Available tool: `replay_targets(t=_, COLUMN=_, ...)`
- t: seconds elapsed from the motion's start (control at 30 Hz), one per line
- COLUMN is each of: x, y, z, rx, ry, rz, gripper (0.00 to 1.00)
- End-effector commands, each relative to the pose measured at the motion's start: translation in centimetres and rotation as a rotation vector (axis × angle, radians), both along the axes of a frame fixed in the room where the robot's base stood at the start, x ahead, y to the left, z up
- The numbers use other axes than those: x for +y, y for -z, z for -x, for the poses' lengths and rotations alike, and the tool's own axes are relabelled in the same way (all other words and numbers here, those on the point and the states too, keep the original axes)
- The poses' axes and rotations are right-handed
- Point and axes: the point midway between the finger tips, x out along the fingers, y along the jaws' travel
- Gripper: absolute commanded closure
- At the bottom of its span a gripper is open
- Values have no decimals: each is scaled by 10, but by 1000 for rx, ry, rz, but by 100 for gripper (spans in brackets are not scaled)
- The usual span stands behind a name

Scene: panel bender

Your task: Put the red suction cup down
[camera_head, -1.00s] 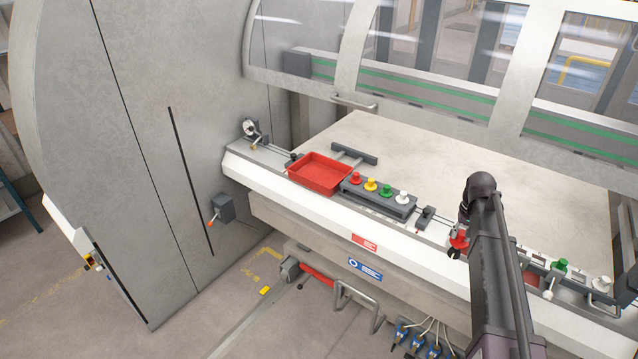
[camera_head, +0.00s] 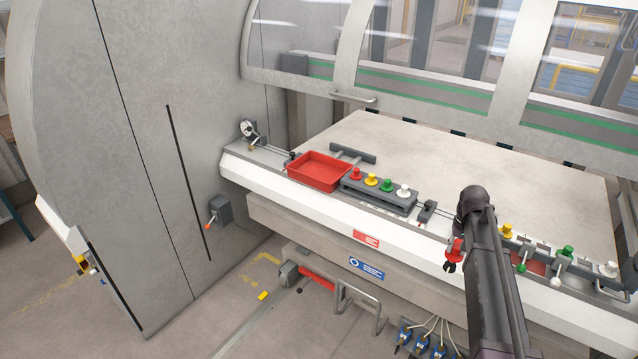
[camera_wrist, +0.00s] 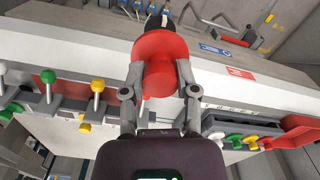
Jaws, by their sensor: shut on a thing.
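My gripper (camera_wrist: 157,85) is shut on a red suction cup (camera_wrist: 158,50), which sits between the two fingers in the wrist view. A black round part shows beyond its wide red disc. In the head view the held red cup (camera_head: 456,248) is in front of the machine's white front ledge, left of my arm, and my arm hides part of the gripper there. A grey rack (camera_head: 402,207) on the ledge carries a red cup (camera_head: 355,174), a yellow cup (camera_head: 371,180), a green cup (camera_head: 387,185) and a white cup (camera_head: 403,191).
A red tray (camera_head: 322,182) stands left of the rack. Right of my arm, a lever row has yellow (camera_head: 507,230), green (camera_head: 567,251) and white (camera_head: 609,269) knobs. The wide bed (camera_head: 450,160) behind is clear. A handle bar (camera_head: 362,292) juts out below the ledge.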

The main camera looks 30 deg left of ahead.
Motion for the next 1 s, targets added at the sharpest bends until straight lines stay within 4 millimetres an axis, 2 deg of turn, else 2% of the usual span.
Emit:
replay_targets(t=0.03, x=0, y=19, z=0, rx=0, ry=0, rz=0, gripper=100)
replay_targets(t=0.1, x=0, y=30, z=0, rx=0, ry=1, rz=0, gripper=100)
replay_targets(t=0.3, x=-1, y=63, z=0, rx=0, ry=1, rz=0, gripper=100)
replay_targets(t=0.5, x=-1, y=87, z=0, rx=0, ry=1, rz=0, gripper=100)
replay_targets(t=0.7, x=-1, y=96, z=0, rx=0, ry=2, rz=0, gripper=100)
replay_targets(t=1.0, x=-2, y=96, z=-1, rx=0, ry=2, rz=0, gripper=100)
